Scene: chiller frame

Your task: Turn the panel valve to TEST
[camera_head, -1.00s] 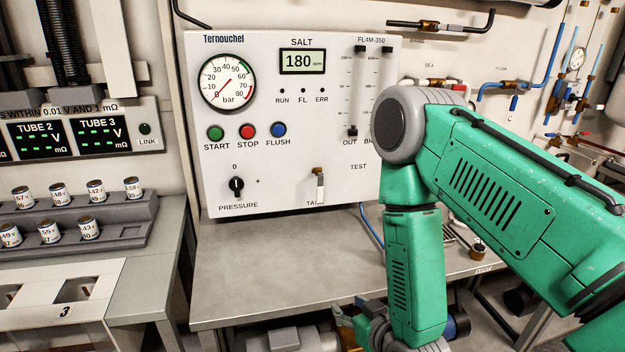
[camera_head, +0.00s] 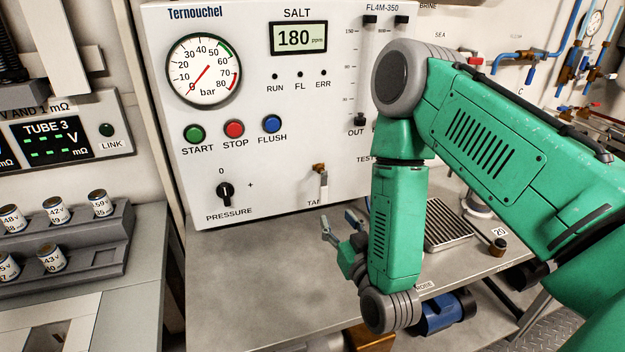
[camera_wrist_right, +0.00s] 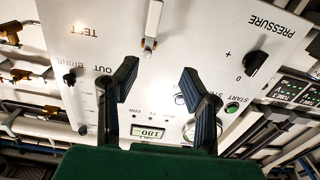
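The panel valve (camera_head: 321,184) is on the lower front of the white Ternouchel panel (camera_head: 270,180). It has a brass body and a pale handle hanging straight down toward the partly hidden label starting "TA". The TEST label (camera_head: 364,159) is to its upper right, partly covered by my right arm. My right gripper (camera_head: 338,222) is open and empty, below and a little right of the valve. In the right wrist view, the panel appears upside down. There the valve (camera_wrist_right: 151,28) shows beyond the gap between the open fingers (camera_wrist_right: 158,72). My left gripper is out of view.
The pressure knob (camera_head: 225,192) is left of the valve, below the START, STOP and FLUSH buttons (camera_head: 234,129). The grey bench (camera_head: 250,275) below the panel is mostly clear.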

